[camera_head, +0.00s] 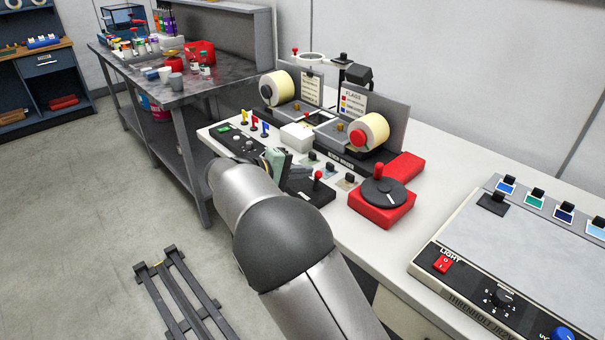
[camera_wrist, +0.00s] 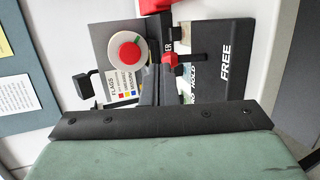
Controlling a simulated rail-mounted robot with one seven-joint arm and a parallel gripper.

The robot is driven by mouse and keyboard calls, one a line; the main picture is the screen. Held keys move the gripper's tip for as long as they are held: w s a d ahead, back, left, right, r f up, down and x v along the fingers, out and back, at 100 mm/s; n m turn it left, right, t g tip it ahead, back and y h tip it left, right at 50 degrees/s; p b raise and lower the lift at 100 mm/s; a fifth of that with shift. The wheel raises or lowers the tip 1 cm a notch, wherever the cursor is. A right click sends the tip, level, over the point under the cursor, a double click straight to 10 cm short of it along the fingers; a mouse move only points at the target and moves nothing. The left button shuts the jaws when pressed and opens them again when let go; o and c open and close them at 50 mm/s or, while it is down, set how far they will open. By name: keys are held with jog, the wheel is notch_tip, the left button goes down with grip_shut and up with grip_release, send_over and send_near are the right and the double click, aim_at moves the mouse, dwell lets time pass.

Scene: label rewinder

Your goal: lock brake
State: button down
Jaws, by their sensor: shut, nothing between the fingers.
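The brake is a dark plate (camera_wrist: 228,68) in the wrist view, marked "FREE" at its right and "HOLD" nearer the middle. A lever with a red knob (camera_wrist: 170,60) stands by the "HOLD" end; in the head view a red-knobbed lever (camera_head: 318,176) rises from a black base on the bench. My gripper (camera_wrist: 162,72) is shut and empty, its dark fingers right by the knob. I cannot tell whether they touch it. In the head view my gripper (camera_head: 302,172) is just left of the lever, partly hidden by my arm.
A label roll with a red hub (camera_head: 369,134) and a second roll (camera_head: 279,88) stand behind. A red box with a black dial (camera_head: 383,200) sits to the right. Small flags (camera_head: 254,123) and a white box (camera_head: 297,136) are on the left. A control panel (camera_head: 525,255) is farther right.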

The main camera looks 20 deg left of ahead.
jog(key=shift+r, duration=0.1)
jog(key=r+v, duration=0.2)
jog(key=v, duration=1.1)
jog(key=shift+r, duration=0.35)
jog(key=shift+w, duration=0.15)
jog(key=w+d+f+m+g+y, duration=0.2)
jog(key=d+g, duration=0.6)
jog(key=d, duration=1.8)
jog(key=s+d+f+m+g+y, duration=0.3)
jog(key=s+d+f+m+y, duration=0.1)
jog(key=s+d, duration=0.9)
jog(key=s+d+f+m+y, duration=0.1)
jog(key=s+d+f+m, duration=0.1)
jog(key=s, duration=0.3)
jog(key=s+d+f+m+y+p, duration=0.1)
jog(key=s+f+m+y, duration=0.1)
jog(key=s, duration=0.4)
jog(key=shift+s+d+f+t, duration=0.25)
jog(key=shift+d+t, duration=0.05)
jog(key=shift+d, duration=0.1)
